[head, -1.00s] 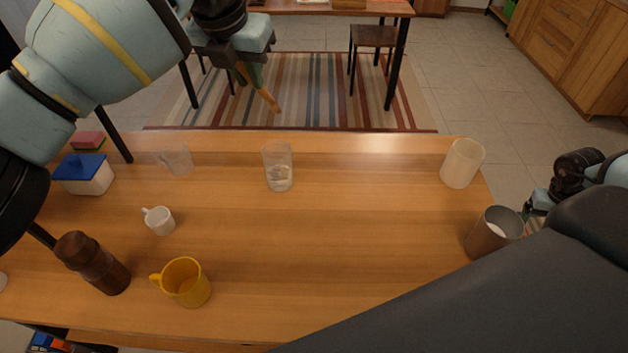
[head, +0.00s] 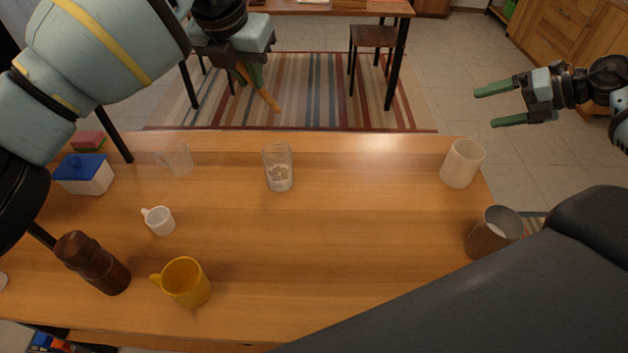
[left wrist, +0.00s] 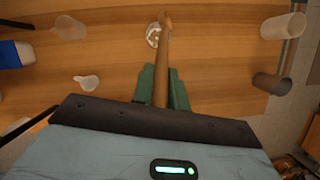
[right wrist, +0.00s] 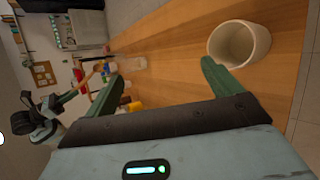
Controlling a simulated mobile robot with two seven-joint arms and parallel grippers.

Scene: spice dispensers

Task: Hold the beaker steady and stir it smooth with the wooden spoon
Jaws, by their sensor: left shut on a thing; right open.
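The clear beaker (head: 278,163) stands upright near the middle of the table, with pale, uneven contents low inside. My left gripper (head: 252,76) is shut on the wooden spoon (head: 264,95), holding it in the air beyond the table's far edge, apart from the beaker. In the left wrist view the spoon (left wrist: 164,60) runs up between the fingers and its end overlaps the beaker's picture (left wrist: 152,38). My right gripper (head: 492,106) is open and empty, raised beyond the table's far right corner. The right wrist view shows its spread fingers (right wrist: 160,82).
A cream cup (head: 460,165) and a metal cup (head: 482,243) stand at the right. To the left are a clear cup (head: 178,160), white cup (head: 160,221), yellow mug (head: 187,290), brown grinder (head: 92,265) and blue-lidded box (head: 88,180). Table around the beaker is clear.

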